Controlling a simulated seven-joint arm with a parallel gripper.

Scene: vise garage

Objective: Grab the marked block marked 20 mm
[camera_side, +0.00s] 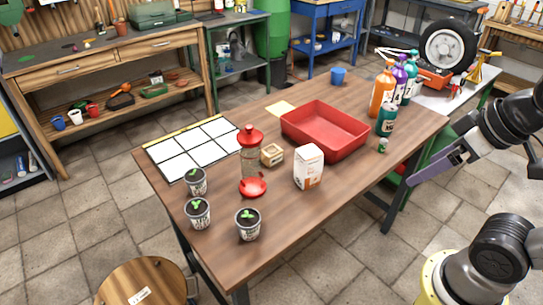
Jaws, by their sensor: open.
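A small pale wooden block (272,155) sits on the wooden table near its middle. Any marking on it is too small to read, so I cannot tell whether it says 20 mm. It stands just right of a red-capped clear dispenser (250,163) and left of a white carton (308,167). My gripper (428,174) is at the right edge of the table, well apart from the block, with its purplish fingers pointing left. It is open and holds nothing that I can see.
A red tray (325,132) lies behind the block. Several bottles (383,92) stand at the table's right. A white gridded board (195,146) lies at the left. Several potted seedlings (198,213) stand along the front left. The table's front right is clear.

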